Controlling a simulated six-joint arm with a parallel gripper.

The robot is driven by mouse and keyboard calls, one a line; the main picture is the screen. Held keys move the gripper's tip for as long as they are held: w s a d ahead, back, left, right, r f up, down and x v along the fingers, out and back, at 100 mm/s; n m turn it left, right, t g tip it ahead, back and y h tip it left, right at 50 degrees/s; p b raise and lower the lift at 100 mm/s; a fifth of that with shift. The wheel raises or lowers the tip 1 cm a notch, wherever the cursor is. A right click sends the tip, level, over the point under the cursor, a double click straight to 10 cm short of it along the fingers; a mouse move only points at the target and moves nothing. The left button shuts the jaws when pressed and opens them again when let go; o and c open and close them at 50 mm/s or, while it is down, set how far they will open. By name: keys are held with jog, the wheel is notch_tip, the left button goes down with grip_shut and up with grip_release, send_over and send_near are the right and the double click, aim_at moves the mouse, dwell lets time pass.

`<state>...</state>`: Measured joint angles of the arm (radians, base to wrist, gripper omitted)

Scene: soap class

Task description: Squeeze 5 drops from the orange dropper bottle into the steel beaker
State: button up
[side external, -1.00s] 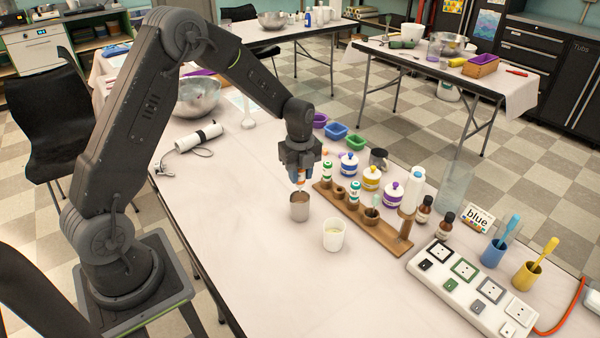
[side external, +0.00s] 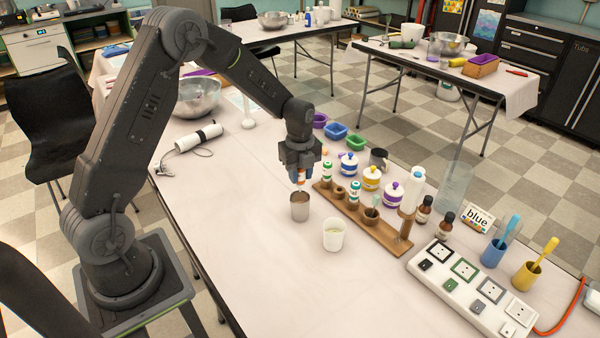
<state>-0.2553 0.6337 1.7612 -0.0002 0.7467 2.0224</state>
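My gripper (side external: 299,172) is above the steel beaker (side external: 299,210), pointing down. It is shut on the orange dropper bottle (side external: 301,178), a small bottle with an orange and white part showing between the fingers. The beaker stands upright on the table.
A white cup (side external: 333,236) stands right of the beaker. A wooden rack (side external: 385,236) with green-capped bottles is close on the right. Jars, brown bottles and a power strip (side external: 470,285) lie beyond. The front table is clear.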

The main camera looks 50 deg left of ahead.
jog(key=shift+r, duration=1.55)
